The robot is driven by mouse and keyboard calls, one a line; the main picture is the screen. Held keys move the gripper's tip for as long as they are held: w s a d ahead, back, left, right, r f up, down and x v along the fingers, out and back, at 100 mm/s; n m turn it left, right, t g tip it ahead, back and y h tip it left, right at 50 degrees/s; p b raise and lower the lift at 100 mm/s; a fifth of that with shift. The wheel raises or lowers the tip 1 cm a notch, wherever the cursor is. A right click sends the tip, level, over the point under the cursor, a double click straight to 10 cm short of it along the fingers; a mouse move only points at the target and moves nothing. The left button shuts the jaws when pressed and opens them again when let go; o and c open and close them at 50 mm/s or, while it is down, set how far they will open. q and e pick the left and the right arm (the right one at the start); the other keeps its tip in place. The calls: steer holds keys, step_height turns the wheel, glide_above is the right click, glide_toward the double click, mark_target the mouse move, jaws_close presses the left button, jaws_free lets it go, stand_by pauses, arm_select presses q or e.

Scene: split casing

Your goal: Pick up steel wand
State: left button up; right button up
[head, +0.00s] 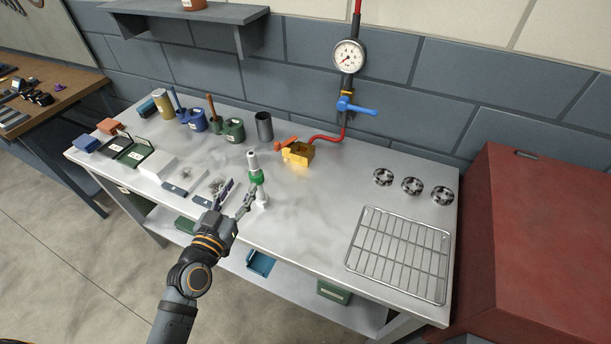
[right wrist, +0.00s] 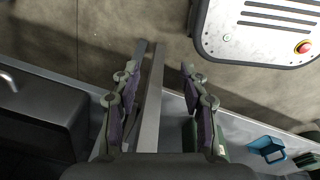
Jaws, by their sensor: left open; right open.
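A slim upright piece with a pale steel-grey top and a green collar (head: 256,177) stands near the front edge of the bench in the head view. It looks like the steel wand, though I cannot be sure. A white foot shows below the collar. My left gripper (head: 240,192) is open, just left of and in front of this piece. One finger is close to it; I cannot tell whether they touch. My right gripper (right wrist: 165,85) is open in the right wrist view, with no wand between its fingers. It is not seen in the head view.
Pots, small boxes and trays crowd the left of the bench (head: 310,222). A brass block (head: 298,154) with a red hose sits at the back, below a gauge (head: 348,56). A wire rack (head: 400,254) lies at right. The middle is clear.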

mark_target(251, 165)
arm_select(q)
steer(key=w, duration=0.3)
steer(key=w+p, duration=0.1)
steer(key=shift+w+d+r, duration=0.2)
steer(key=shift+w+r, duration=0.15)
steer(key=shift+w, duration=0.05)
steer(key=shift+w+d, duration=0.15)
steer(key=w+p, duration=0.1)
steer(key=w, duration=0.1)
steer(key=w+d, duration=0.1)
steer(key=w, duration=0.1)
steer(key=shift+w+f+p, duration=0.1)
steer(key=shift+w+p, duration=0.25)
steer(key=shift+p, duration=0.05)
steer(key=shift+w+f, duration=0.1)
steer(key=shift+w, duration=0.05)
steer(key=shift+s, duration=0.25)
steer(key=c, duration=0.8)
steer(key=shift+w, duration=0.1)
jaws_close()
arm_select(e)
steer(key=r, duration=0.3)
steer(key=shift+a, duration=0.35)
